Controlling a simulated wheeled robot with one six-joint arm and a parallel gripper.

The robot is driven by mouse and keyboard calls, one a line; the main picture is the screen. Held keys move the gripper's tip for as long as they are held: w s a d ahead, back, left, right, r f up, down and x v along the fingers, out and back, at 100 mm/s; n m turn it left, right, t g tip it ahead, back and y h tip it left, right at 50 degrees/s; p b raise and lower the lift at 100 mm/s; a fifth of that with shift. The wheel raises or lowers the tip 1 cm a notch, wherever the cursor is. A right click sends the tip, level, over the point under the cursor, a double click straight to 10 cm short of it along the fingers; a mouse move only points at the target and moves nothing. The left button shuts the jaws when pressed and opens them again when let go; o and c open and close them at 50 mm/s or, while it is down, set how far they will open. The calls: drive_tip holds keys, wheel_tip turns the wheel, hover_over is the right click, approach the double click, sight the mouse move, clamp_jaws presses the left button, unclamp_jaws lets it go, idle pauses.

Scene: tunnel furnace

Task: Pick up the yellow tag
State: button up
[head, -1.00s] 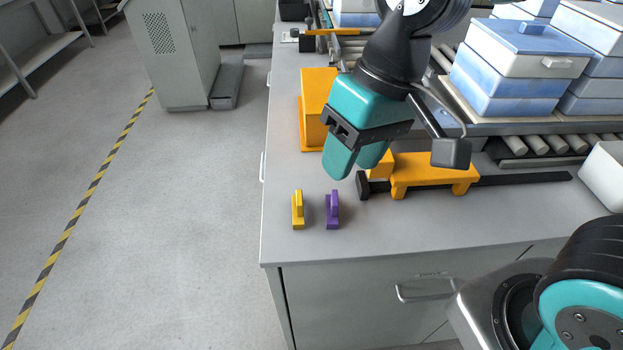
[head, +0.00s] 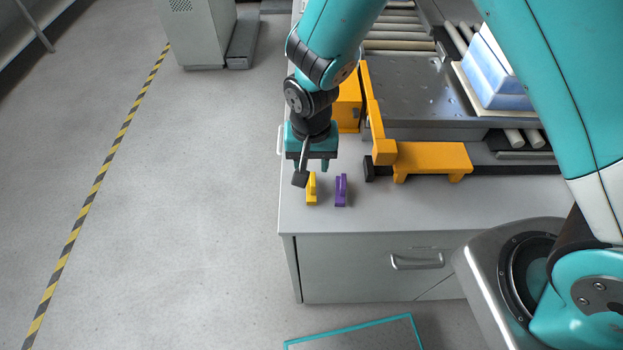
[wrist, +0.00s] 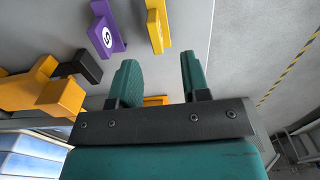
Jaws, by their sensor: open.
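The yellow tag (head: 311,189) stands on the grey bench top near its left front corner. It also shows at the top of the wrist view (wrist: 155,25), ahead of the fingertips. The purple tag (head: 341,190) stands just to its right, and shows with a white round mark in the wrist view (wrist: 106,30). My gripper (head: 311,166) is above the bench, just behind and over the yellow tag, apart from it. In the wrist view its two teal fingers (wrist: 160,72) are spread with nothing between them.
An orange stand (head: 432,158) with an upright bar is to the right on the bench. An orange block (head: 347,103) is behind my gripper. Rollers (head: 402,30) and blue-white boxes (head: 492,75) lie farther right. The bench's left edge is close to the tags.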

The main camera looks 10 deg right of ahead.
sight(313, 179)
drive_tip(key=shift+f, duration=0.85)
drive_tip(key=f+p, duration=0.1)
drive_tip(key=f, duration=0.1)
drive_tip(key=s+f+p, duration=0.1)
drive_tip(key=f, duration=0.1)
drive_tip(key=shift+d+f+p, duration=0.1)
drive_tip(key=shift+f+p, duration=0.1)
drive_tip(key=shift+p, duration=0.2)
drive_tip(key=shift+f, duration=0.55)
clamp_jaws()
